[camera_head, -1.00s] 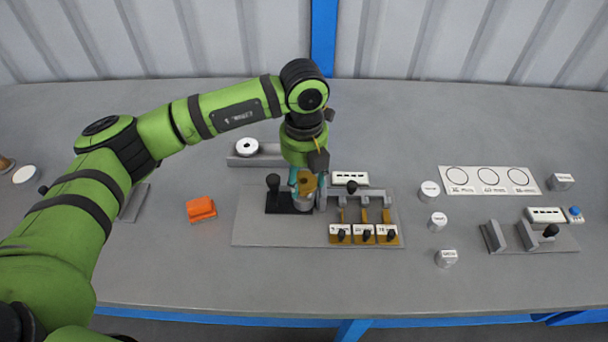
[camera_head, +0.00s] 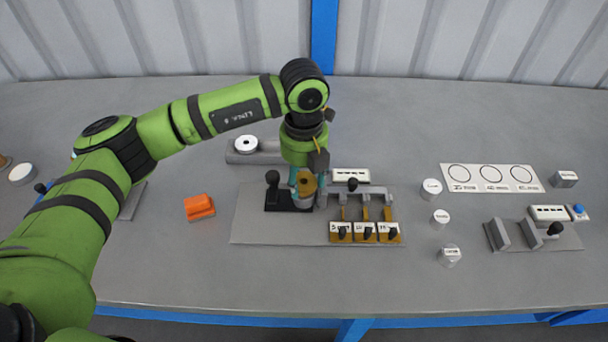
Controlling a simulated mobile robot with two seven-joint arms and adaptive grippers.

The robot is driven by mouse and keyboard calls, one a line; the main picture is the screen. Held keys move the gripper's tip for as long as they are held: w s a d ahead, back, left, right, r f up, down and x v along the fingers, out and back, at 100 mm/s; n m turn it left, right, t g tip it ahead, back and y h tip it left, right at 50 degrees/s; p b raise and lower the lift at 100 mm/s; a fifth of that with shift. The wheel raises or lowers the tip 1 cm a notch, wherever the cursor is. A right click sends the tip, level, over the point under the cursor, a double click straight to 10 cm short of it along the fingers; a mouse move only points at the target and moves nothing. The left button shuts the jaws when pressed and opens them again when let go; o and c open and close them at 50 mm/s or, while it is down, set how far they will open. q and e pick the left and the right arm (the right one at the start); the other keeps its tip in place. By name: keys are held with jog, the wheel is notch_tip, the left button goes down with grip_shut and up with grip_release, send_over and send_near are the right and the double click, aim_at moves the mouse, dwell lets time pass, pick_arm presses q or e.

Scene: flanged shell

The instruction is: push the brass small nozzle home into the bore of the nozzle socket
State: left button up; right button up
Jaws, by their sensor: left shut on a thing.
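My left gripper (camera_head: 305,178) points down over the grey fixture plate (camera_head: 270,228), left of its middle. It is shut on the brass small nozzle (camera_head: 306,186), whose brass top shows between the fingers. Below the nozzle is the grey nozzle socket (camera_head: 303,202), beside a black clamp base with a black knob (camera_head: 273,180). The nozzle stands over or in the socket; the bore is hidden, so how deep it sits cannot be told. My right gripper is not in view.
Right of the socket are a grey rail and several labelled brass-coloured blocks with black knobs (camera_head: 366,232). An orange block (camera_head: 199,207) lies left of the plate. Several white-topped cylinders (camera_head: 431,188) stand to the right. A card with three circles (camera_head: 491,178) lies farther right. The front table is clear.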

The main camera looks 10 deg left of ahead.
aim_at(304, 181)
pick_arm(q)
jog(key=o, duration=1.5)
jog(key=shift+c, duration=0.2)
jog(key=shift+f, duration=0.1)
notch_tip(304, 181, up, 12)
